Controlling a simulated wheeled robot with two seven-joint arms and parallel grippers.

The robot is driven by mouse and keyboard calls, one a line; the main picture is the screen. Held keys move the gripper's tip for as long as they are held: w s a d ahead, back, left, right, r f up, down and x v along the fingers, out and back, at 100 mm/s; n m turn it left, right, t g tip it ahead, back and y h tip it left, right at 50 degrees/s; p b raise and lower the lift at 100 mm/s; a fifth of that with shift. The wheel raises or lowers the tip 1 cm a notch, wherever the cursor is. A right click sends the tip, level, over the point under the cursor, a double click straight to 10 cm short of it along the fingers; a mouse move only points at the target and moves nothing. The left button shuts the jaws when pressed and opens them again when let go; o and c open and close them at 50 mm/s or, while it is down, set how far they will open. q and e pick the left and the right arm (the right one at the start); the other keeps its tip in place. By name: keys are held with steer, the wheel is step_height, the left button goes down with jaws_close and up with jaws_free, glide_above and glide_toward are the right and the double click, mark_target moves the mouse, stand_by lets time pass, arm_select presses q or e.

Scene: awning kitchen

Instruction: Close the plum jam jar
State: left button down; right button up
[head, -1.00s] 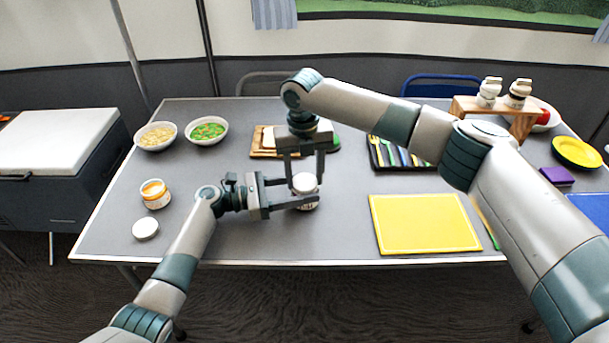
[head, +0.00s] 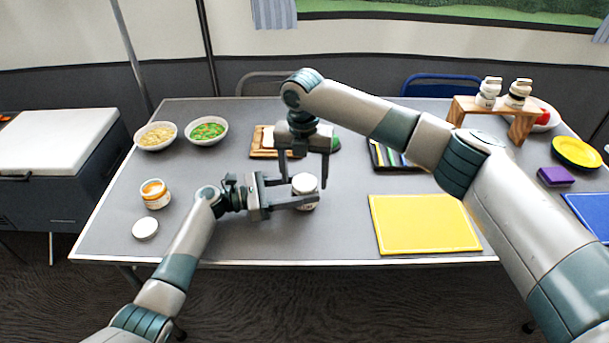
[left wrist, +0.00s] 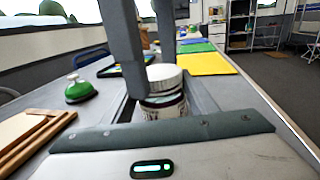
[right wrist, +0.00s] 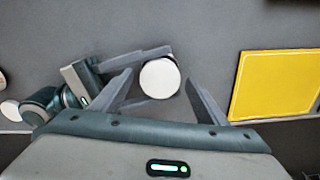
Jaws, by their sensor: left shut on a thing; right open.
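The plum jam jar (left wrist: 164,108), a dark jar with a pale label, stands upright on the grey table. A white lid (head: 305,182) sits on its mouth; in the right wrist view the lid (right wrist: 160,78) is a round white disc. My left gripper (head: 306,193) is shut around the jar from the left, with a finger on either side. My right gripper (head: 304,183) points down from above, open, its fingers apart on both sides of the lid and clear of it. The jar's body is partly hidden by my left fingers.
An open orange-labelled jar (head: 155,194) and a loose white lid (head: 145,228) are at the left. A yellow board (head: 425,224) lies to the right, a cutlery tray (head: 390,155) behind.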

steer(key=shift+r, duration=2.25)
steer(key=shift+r, duration=0.1)
steer(key=shift+c, duration=0.4)
step_height(320, 180, up, 3)
steer(key=shift+s+r+n, duration=0.1)
steer(key=shift+r+n, duration=0.05)
steer(key=shift+n, duration=0.95)
steer(key=shift+f, duration=4.05)
steer(key=shift+c, duration=0.4)
steer(key=c, duration=1)
